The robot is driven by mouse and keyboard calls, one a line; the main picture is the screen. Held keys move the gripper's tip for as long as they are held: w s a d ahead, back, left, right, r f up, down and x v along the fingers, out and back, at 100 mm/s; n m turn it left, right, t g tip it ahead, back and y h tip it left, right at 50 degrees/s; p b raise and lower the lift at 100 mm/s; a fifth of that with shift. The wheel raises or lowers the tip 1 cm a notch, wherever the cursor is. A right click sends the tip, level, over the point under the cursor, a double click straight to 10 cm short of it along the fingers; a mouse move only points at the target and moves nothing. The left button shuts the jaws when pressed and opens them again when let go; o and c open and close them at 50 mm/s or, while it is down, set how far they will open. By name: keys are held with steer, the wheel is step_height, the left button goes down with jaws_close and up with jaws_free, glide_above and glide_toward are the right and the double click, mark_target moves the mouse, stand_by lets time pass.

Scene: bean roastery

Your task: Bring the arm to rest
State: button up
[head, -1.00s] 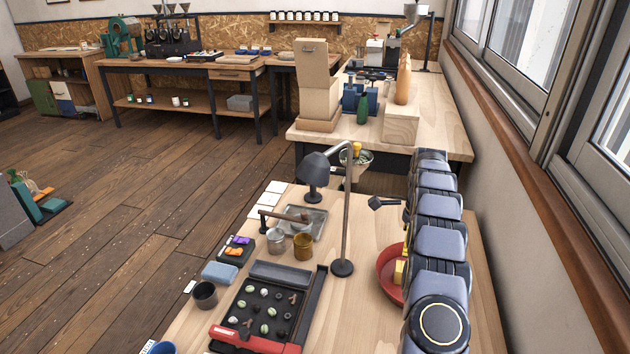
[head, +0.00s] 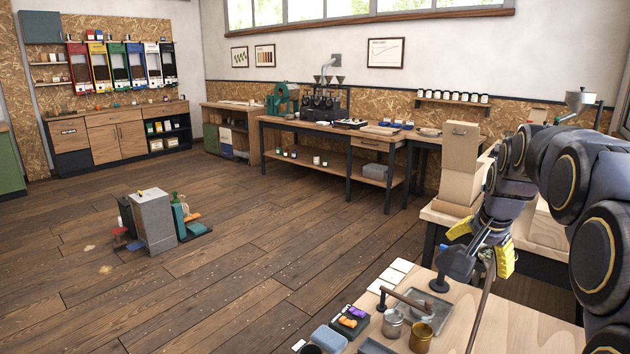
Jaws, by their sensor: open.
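My gripper (head: 482,243) is in the right part of the head view, at the end of my raised, bent arm. Its two yellow-padded fingers are spread apart with nothing between them. It points down toward the near workbench (head: 540,328). The dark desk lamp (head: 457,262) on that bench shows just below and between the fingers in the picture. I cannot tell how far apart the gripper and the lamp are. My arm links fill the right edge and hide part of the bench behind.
A metal tray (head: 428,306), a silver cup (head: 392,324), a brass cup (head: 421,338) and a blue block (head: 329,339) stand on the near bench. A tall cardboard-coloured box (head: 460,160) stands on the bench behind. A grey bin (head: 153,220) stands on the open wooden floor.

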steer(key=s+a+f+n+g+y, duration=0.25)
steer(key=s+a+n, duration=0.25)
steer(key=s+a, duration=0.75)
steer(key=s+a+f+n+g, duration=0.2)
steer(key=s+a+f+n, duration=0.1)
steer(key=s, duration=0.6)
steer(key=s+a+f+n+g, duration=0.2)
steer(key=s+a, duration=0.3)
steer(key=s, duration=0.4)
steer(key=shift+s+a+f+n, duration=0.15)
steer(key=shift+s+f+n, duration=0.2)
steer(key=shift+f+n, duration=0.4)
